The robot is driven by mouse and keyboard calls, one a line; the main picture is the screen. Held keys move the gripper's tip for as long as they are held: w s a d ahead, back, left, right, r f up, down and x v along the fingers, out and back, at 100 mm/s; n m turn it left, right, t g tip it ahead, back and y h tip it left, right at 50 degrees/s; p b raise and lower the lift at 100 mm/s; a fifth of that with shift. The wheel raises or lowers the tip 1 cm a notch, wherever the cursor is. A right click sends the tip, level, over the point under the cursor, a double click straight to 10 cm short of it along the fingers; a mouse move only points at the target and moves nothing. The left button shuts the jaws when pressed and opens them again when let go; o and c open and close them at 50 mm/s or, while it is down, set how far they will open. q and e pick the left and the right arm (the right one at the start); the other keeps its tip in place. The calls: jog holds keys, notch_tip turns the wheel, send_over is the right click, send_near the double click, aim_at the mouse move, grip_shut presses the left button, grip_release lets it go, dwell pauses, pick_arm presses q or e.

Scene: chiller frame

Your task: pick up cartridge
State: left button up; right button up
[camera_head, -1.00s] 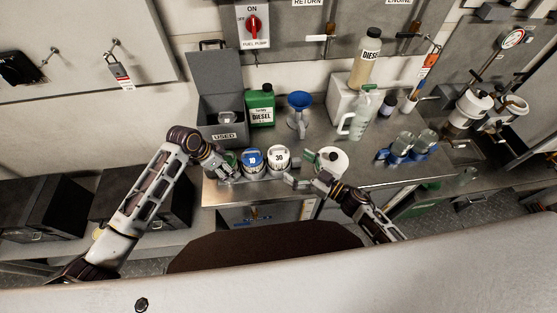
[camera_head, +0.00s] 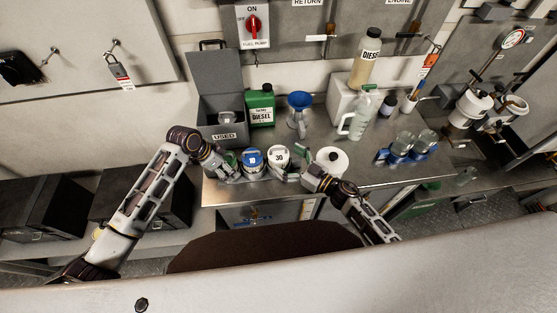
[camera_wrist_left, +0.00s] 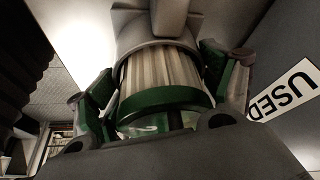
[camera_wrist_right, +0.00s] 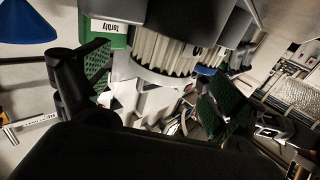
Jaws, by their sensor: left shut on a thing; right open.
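A green-banded pleated cartridge (camera_wrist_left: 165,85) sits between the green-padded fingers of my left gripper (camera_wrist_left: 165,95) in the left wrist view; the gripper is shut on it. In the head view my left gripper (camera_head: 230,171) is at the row's left end, partly hiding that cartridge. The blue cartridge marked 10 (camera_head: 252,157) stands to its right. The white cartridge marked 30 (camera_head: 279,154) stands to the right of the blue one. My right gripper (camera_head: 288,174) is open at its front right. In the right wrist view a white pleated cartridge (camera_wrist_right: 163,55) shows beyond the open fingers (camera_wrist_right: 155,95).
A grey box marked USED (camera_head: 222,95) stands behind the left gripper. A white round container (camera_head: 332,160) is right of the right gripper.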

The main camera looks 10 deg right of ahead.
aim_at(279, 153)
jog(key=shift+x, duration=2.05)
jog(key=shift+r, duration=0.1)
jog(key=c, duration=1.2)
jog(key=shift+r, duration=0.15)
jog(key=shift+r, duration=8.9)
pick_arm(q)
jog(key=o, duration=1.1)
jog(key=shift+c, duration=0.2)
